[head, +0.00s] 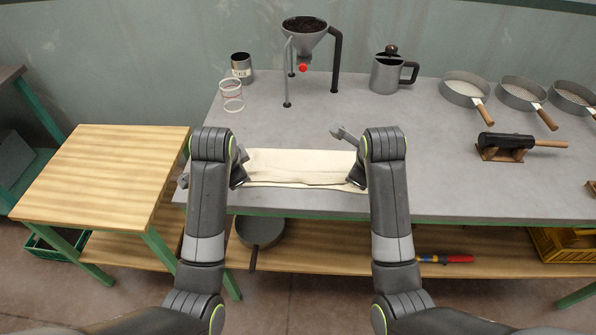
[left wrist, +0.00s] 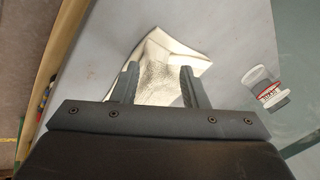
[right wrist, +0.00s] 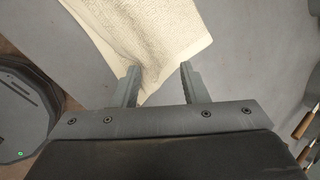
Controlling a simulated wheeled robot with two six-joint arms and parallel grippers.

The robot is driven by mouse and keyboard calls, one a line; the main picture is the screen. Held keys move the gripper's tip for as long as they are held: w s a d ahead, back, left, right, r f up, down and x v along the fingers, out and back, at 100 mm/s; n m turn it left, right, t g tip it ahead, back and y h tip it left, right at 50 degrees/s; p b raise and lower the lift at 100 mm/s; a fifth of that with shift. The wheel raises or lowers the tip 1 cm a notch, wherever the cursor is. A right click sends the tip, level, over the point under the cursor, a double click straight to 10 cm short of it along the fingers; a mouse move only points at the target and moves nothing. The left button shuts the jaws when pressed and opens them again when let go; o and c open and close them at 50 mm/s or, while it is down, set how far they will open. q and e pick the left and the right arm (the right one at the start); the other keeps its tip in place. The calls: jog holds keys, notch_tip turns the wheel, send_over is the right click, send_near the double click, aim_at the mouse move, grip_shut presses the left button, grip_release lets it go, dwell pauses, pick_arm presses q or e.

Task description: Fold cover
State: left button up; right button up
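The cover is a cream cloth (head: 295,167) lying near the front edge of the grey table, folded into a wide strip with a crease along its length. My left gripper (head: 240,165) is at its left end, partly hidden by my arm. In the left wrist view its fingers (left wrist: 157,68) are apart, with the cloth (left wrist: 160,55) showing between and beyond them. My right gripper (head: 350,155) is at the right end of the cloth. In the right wrist view its fingers (right wrist: 158,68) are apart, with a corner of the cloth (right wrist: 145,40) between them. Neither visibly pinches cloth.
A funnel stand (head: 305,30), a can (head: 241,68), a clear ringed cup (head: 232,95) and a metal jug (head: 387,74) stand behind. Several sieves (head: 464,88) and a black-headed tool on a block (head: 507,143) are right. A wooden table (head: 105,175) is left. The grey tabletop (head: 430,170) is clear right of the cloth.

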pick_arm(q)
jog(key=shift+r, duration=0.3)
pick_arm(e)
jog(key=shift+r, duration=0.35)
pick_arm(q)
notch_tip(320, 180, up, 8)
jog(key=s, duration=0.2)
jog(key=shift+r, duration=0.2)
pick_arm(e)
notch_tip(320, 180, up, 8)
jog(key=s, duration=0.2)
jog(key=shift+r, duration=0.15)
